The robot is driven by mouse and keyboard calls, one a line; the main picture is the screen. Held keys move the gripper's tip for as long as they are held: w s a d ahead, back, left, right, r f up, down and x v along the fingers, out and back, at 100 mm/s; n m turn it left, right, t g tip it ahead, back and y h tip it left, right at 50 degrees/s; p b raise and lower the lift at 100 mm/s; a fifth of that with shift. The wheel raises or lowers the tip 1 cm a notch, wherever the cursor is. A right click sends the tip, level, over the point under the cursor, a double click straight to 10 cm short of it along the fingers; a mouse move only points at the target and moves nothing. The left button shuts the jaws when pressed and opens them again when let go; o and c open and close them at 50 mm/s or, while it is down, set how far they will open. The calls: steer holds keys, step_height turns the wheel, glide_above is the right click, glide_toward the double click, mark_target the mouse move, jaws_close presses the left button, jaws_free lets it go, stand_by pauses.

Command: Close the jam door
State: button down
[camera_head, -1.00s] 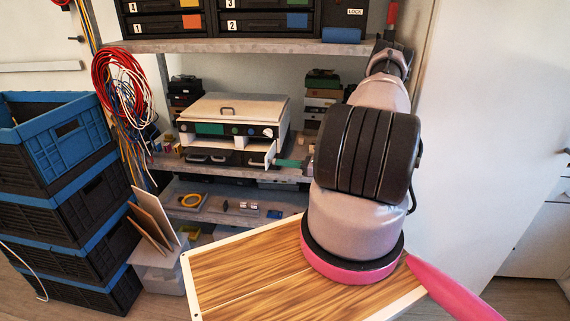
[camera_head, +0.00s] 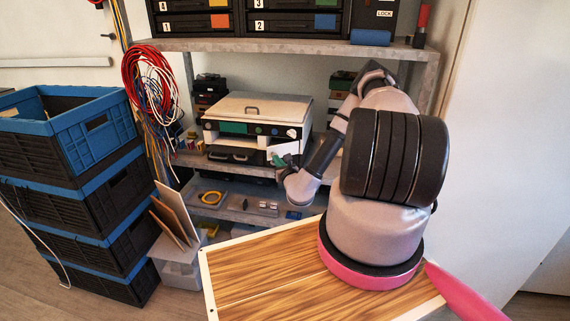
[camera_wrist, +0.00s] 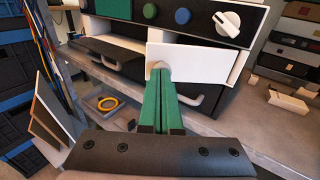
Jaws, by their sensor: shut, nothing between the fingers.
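The jam door is a small white flap (camera_wrist: 200,66) on the front of a white and black machine (camera_head: 256,112). It also shows in the head view (camera_head: 285,150). In the wrist view it hangs below the green and blue buttons, and it seems to stand a little off the front; how far I cannot tell. A round pale knob sits near its left edge. My gripper (camera_wrist: 158,72) has its green fingers shut together, with the tips at the knob; whether they touch is unclear. In the head view my gripper (camera_head: 281,161) is in front of the door.
The machine stands on a grey shelf (camera_wrist: 285,125). A lower shelf holds a yellow ring (camera_head: 211,197) and small parts. Stacked black and blue crates (camera_head: 75,190) and hanging cables (camera_head: 150,85) are at the left. Leaning boards (camera_head: 175,215) stand nearby.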

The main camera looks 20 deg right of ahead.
mark_target(268, 153)
steer(key=w+m+h, duration=0.1)
steer(key=w, duration=0.1)
steer(key=w+a+m+h, duration=0.1)
steer(key=w+h, duration=0.1)
steer(key=w+m+h, duration=0.1)
steer(key=w, duration=0.1)
steer(key=shift+a+g, duration=0.3)
steer(key=shift+a, duration=0.05)
steer(key=shift+w, duration=0.75)
